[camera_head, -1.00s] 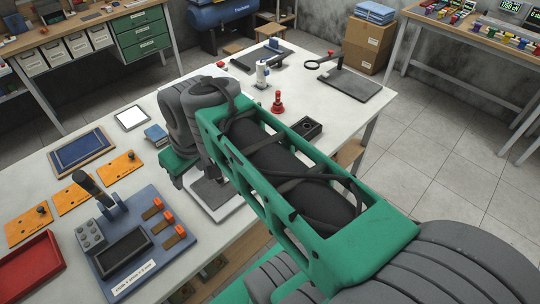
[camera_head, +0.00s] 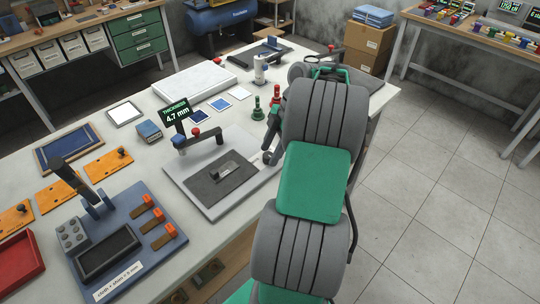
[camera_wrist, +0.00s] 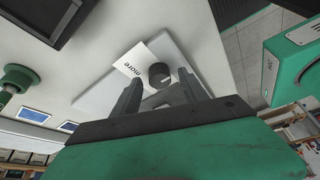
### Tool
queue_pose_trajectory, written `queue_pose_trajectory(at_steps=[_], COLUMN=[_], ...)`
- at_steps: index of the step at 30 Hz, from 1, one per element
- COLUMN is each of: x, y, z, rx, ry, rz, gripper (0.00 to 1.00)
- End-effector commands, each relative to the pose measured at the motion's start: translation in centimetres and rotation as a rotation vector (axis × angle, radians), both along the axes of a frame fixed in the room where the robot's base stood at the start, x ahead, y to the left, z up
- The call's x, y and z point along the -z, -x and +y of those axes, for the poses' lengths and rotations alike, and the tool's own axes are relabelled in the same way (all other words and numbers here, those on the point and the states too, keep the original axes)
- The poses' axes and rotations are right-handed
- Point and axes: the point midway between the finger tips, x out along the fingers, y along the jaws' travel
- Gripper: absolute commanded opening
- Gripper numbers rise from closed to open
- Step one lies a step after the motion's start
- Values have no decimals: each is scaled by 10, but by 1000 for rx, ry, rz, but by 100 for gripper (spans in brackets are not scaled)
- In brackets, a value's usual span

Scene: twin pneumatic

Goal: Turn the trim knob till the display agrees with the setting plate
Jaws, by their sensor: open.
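The display (camera_head: 176,110) stands on the table in the head view and reads THICKNESS 4.7 mm. It is beside a gauge with a red-topped arm on a grey base (camera_head: 235,200). A white label plate (camera_head: 125,282) is on the front of the blue fixture; its small print seems to end in 5 mm. In the wrist view a dark round knob (camera_wrist: 159,75) sits by a white plate marked "more" (camera_wrist: 134,66). My open gripper (camera_wrist: 160,88) has its fingers either side of the knob's near end; contact cannot be told.
A green-handled stamp (camera_head: 257,110) and a red one (camera_head: 276,96) stand close to my arm. Blue and white cards (camera_head: 220,104) and a white slab (camera_head: 195,82) lie behind the gauge. The blue fixture (camera_head: 160,262) and orange plates (camera_head: 62,191) fill the table's left.

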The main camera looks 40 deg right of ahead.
Motion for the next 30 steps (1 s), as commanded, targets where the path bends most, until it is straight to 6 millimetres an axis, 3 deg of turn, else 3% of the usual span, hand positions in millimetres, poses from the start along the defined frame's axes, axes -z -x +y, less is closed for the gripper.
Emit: queue_pose_trajectory(at_steps=[9, 27, 30], x=[6, 5, 5], y=[-1, -1, -1], z=[2, 2, 2], rx=[1, 1, 1], ry=[2, 1, 1], rz=[-1, 0, 0], gripper=[51, 2, 0])
